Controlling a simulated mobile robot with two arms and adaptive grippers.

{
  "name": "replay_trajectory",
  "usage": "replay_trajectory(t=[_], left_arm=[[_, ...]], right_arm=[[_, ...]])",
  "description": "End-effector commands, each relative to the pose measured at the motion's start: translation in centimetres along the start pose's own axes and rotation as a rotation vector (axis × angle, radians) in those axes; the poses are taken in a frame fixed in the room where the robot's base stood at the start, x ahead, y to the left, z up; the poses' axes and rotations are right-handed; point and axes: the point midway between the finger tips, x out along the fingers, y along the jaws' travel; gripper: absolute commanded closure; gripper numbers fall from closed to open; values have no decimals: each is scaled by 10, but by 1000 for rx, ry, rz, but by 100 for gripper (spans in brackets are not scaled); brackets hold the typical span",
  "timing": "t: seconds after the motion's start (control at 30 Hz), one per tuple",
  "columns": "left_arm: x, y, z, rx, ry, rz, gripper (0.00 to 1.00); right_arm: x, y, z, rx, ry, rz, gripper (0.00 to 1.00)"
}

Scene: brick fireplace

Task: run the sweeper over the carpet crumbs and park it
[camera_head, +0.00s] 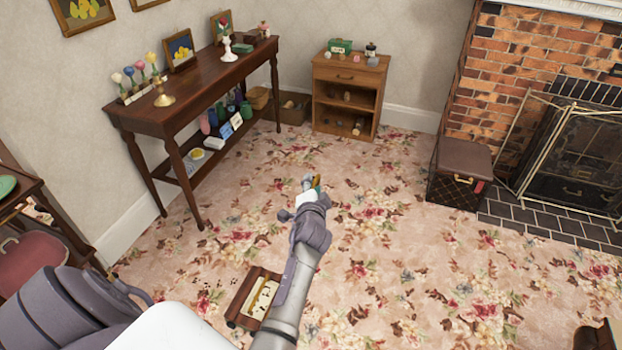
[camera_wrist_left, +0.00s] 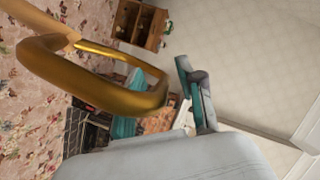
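The sweeper (camera_head: 238,306), a brown head with a cream and gold top, rests on the floral carpet (camera_head: 375,265) at the lower middle of the head view. My forearm covers part of it. Dark crumbs (camera_head: 206,299) lie on the carpet just left of it. My left gripper (camera_head: 311,183) reaches forward over the carpet. In the left wrist view, a gold loop handle (camera_wrist_left: 112,97) on a wooden stick (camera_wrist_left: 42,20) crosses close to the camera, in front of one finger. The teal-padded fingers of my left gripper (camera_wrist_left: 160,105) stand apart. My right gripper is out of view.
A dark wooden console table (camera_head: 205,85) and a small cabinet (camera_head: 350,90) stand along the wall. A brown box (camera_head: 460,175) sits before the brick fireplace (camera_head: 525,60) and its metal screen (camera_head: 570,160). The middle carpet is open.

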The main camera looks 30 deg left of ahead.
Motion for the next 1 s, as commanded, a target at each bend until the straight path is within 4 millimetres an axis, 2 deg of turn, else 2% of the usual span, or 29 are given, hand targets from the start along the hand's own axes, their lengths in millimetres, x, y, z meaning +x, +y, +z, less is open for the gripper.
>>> replay_trajectory(t=[0.27,0.5,1.0], left_arm=[[0,1,0,0,0,0,62],[0,1,0,1,-1,0,100],[5,-2,3,3,-2,-1,100]], right_arm=[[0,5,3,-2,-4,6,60],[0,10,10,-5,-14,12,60],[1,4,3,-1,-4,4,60]])
